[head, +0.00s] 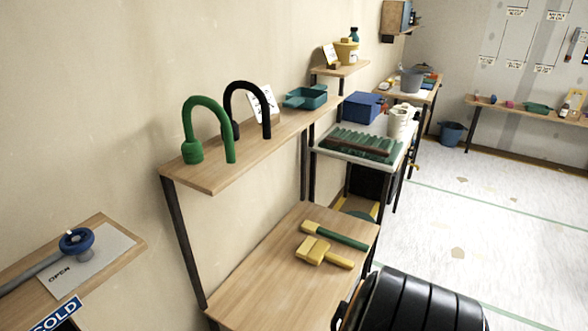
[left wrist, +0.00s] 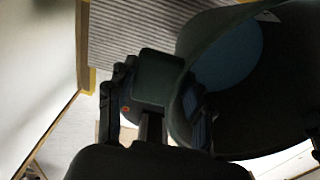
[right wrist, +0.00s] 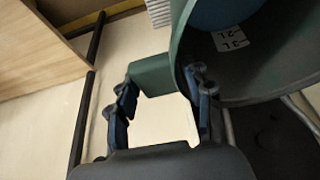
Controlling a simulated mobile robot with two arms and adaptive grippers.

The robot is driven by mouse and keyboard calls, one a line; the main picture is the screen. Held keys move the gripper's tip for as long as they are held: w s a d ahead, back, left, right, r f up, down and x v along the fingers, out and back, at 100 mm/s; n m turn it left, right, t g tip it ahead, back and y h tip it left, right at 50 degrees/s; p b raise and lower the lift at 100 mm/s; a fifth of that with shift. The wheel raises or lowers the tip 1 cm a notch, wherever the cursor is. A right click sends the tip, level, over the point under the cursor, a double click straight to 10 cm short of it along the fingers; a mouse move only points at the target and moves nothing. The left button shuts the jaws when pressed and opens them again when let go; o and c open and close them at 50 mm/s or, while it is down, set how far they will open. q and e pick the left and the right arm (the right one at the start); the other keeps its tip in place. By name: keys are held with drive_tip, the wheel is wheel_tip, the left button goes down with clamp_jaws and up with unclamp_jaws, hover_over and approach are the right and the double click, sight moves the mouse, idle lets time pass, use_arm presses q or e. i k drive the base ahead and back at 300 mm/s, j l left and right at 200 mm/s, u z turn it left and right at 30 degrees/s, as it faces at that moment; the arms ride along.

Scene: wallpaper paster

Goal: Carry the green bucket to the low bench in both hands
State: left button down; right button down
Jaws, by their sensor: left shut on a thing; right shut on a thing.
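The green bucket (left wrist: 183,115) shows only in part in the wrist views, with a blue round surface inside it. In the right wrist view the bucket (right wrist: 181,45) has white level marks on its inner wall. My left gripper (left wrist: 153,110) is shut on the green block-like grip at one side of its rim. My right gripper (right wrist: 162,105) is shut on a similar green grip. The bucket and both grippers are out of the head view. A low wooden surface (head: 255,290) stands by the wall in the head view; I cannot tell whether it is the low bench.
A yellow brush (head: 313,250) and a green-handled tool (head: 335,236) lie on that low surface. A black ribbed object (head: 415,305) fills the bottom. A blue bucket (head: 452,133) stands far back. Open floor (head: 480,225) lies to the right.

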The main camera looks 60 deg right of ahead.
sight(301, 311)
drive_tip(key=l+z, duration=0.25)
drive_tip(key=l, duration=1.05)
drive_tip(key=l+z, duration=0.25)
drive_tip(key=l, duration=1.05)
